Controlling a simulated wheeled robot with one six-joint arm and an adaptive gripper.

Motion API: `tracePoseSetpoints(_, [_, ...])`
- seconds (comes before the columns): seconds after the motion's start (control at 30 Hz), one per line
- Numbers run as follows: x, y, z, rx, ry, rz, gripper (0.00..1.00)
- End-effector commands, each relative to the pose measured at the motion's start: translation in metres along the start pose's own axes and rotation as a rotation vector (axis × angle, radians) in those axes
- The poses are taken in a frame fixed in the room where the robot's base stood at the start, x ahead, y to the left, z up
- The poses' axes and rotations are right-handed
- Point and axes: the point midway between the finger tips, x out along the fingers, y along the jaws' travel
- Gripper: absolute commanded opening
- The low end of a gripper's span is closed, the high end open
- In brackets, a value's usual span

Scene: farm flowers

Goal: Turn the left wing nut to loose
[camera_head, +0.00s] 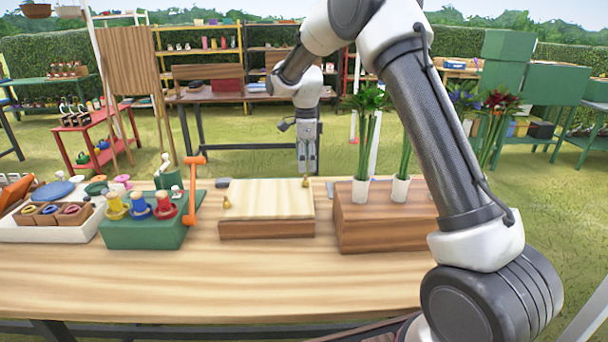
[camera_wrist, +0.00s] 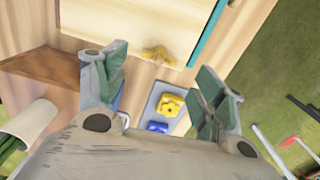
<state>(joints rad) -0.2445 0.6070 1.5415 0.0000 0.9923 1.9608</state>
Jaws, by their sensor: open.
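The flower press (camera_head: 268,200) is a pale wooden board over a darker base on the table. Another brass wing nut (camera_head: 306,182) sits at the right back edge. My gripper (camera_head: 307,168) points down above the right back part of the press, away from the left nut. In the wrist view my gripper (camera_wrist: 160,72) has its green-padded fingers apart and empty. One brass wing nut (camera_wrist: 159,54) shows beyond the fingers at the board's edge; I cannot tell surely which one.
A brown wooden holder (camera_head: 385,225) with white vases and flowers stands right of the press. A green block (camera_head: 145,235) with yellow, blue and red knobs and an orange clamp (camera_head: 193,190) stand left. Yellow (camera_wrist: 170,104) and blue pieces lie near the fingers. The table front is clear.

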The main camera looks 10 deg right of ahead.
Motion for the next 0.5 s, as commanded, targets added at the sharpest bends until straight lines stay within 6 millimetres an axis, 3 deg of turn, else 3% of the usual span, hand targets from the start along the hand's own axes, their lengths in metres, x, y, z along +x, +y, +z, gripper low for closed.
tracePoseSetpoints(0.3, [0.051, 0.001, 0.000, 0.000, 0.001, 0.003, 0.70])
tracePoseSetpoints(0.5, [0.061, 0.000, 0.000, -0.001, 0.000, 0.001, 0.70])
